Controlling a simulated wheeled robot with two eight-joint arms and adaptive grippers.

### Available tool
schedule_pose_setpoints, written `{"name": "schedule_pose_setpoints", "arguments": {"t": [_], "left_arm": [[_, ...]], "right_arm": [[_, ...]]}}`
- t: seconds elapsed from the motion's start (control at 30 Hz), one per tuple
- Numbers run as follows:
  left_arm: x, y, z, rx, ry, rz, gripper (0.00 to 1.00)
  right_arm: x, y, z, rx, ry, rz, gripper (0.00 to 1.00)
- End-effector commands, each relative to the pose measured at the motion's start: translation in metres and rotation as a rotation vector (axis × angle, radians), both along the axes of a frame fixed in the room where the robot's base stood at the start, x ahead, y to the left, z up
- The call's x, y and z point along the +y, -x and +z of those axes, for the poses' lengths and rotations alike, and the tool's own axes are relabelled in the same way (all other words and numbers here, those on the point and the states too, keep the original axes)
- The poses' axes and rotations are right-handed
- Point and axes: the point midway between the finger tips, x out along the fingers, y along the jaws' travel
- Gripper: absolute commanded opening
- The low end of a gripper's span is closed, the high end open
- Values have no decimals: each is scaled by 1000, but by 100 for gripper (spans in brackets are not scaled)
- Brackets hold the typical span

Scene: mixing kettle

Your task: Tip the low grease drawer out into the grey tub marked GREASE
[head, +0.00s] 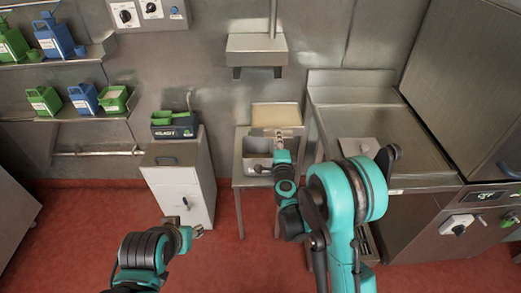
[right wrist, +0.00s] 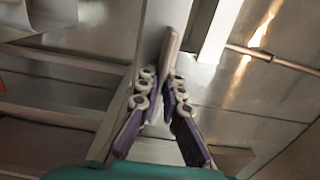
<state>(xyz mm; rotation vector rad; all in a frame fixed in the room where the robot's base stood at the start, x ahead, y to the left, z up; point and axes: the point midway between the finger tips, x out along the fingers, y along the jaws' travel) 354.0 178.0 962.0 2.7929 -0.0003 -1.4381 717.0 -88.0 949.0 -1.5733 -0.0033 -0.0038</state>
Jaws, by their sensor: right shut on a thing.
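My right gripper (head: 281,138) is over the sink stand in the head view. In the right wrist view its two purple-padded fingers (right wrist: 162,105) are closed on the near end of a flat grey bar (right wrist: 171,50). I cannot tell from these frames whether this bar is part of the grease drawer. My left gripper (head: 194,218) is low, in front of the white cabinet, with its fingers apart and nothing seen between them. I cannot make out a grey tub marked GREASE or the low drawer in either view.
A white cabinet (head: 185,190) bears a dark labelled box (head: 174,131). Shelves at left hold green and blue jugs (head: 55,40). The steel kettle unit (head: 420,215) fills the right.

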Motion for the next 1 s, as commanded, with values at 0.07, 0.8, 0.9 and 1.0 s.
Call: {"name": "schedule_pose_setpoints", "arguments": {"t": [0.07, 0.8, 0.9, 1.0], "left_arm": [[0, 0, -6, 0, 0, 0, 40], [0, 0, -25, 0, 0, 0, 40], [0, 0, -25, 0, 0, 0, 40], [0, 0, -25, 0, 0, 0, 40]], "right_arm": [[37, -18, -20, -2, 1, 9, 0], [230, -49, -122, -19, 0, -1, 0], [230, -49, -122, -19, 0, -1, 0], [230, -49, -122, -19, 0, -1, 0]]}}
